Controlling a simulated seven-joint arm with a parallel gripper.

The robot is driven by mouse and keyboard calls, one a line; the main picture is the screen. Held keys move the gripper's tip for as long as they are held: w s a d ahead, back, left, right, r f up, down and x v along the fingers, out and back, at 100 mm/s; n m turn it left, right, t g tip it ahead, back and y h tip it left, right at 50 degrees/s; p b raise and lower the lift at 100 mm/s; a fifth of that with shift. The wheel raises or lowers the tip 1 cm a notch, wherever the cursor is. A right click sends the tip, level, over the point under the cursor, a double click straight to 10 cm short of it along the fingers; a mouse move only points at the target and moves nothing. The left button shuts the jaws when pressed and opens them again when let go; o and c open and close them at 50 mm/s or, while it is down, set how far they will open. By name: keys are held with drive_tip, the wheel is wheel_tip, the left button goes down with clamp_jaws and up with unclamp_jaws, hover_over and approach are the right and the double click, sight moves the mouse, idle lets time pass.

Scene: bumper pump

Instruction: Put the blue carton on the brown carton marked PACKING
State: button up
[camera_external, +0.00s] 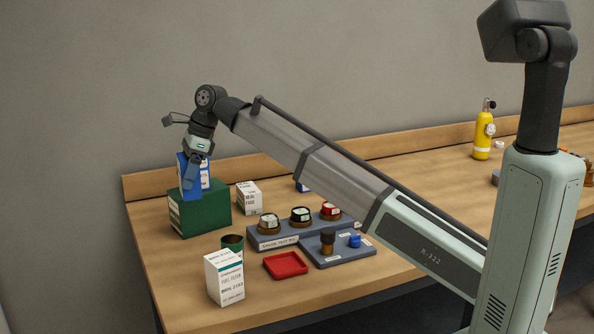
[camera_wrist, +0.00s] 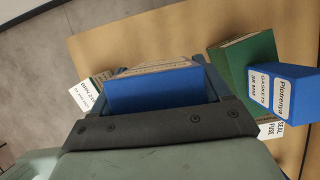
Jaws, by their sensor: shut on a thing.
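My gripper (camera_external: 193,172) is at the left end of the table, over or just in front of a dark green box (camera_external: 212,215). In the wrist view it is shut on a blue carton (camera_wrist: 155,93), whose far face is pale with print. Another blue carton (camera_wrist: 285,95), labelled Plotrenya GASKETS 38 MM, stands to its right, next to or on the green box (camera_wrist: 243,58). In the external view blue faces overlap at my fingers, and I cannot tell the two apart. I cannot make out a brown carton marked PACKING in either view.
A white carton (camera_external: 249,196) is right of the green box. A red tray (camera_external: 286,265) and a grey button panel (camera_external: 270,240) lie to the right.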

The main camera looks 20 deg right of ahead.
drive_tip(key=shift+r, duration=0.95)
drive_tip(key=w+d+m+t, duration=0.1)
drive_tip(key=w+d, duration=0.5)
drive_tip(key=d, duration=0.5)
drive_tip(key=w+d+m, duration=0.2)
drive_tip(key=w+d, duration=0.3)
drive_tip(key=d, duration=0.5)
drive_tip(key=w+d+m+t, duration=0.1)
drive_tip(key=w+d, duration=0.5)
drive_tip(key=d, duration=0.5)
drive_tip(key=w+d+m+h, duration=0.1)
drive_tip(key=w+d+m, duration=0.1)
drive_tip(key=d, duration=1.3)
drive_tip(key=w+d+m, duration=0.1)
drive_tip(key=d+m, duration=0.1)
drive_tip(key=d, duration=1.3)
drive_tip(key=shift+t, duration=0.4)
drive_tip(key=shift+w+d+f, duration=0.1)
drive_tip(key=shift+f, duration=3.7)
drive_tip(key=shift+w+d+f, duration=0.1)
drive_tip(key=shift+f, duration=3.7)
drive_tip(key=o, duration=1.1)
drive_tip(key=shift+f, duration=0.1)
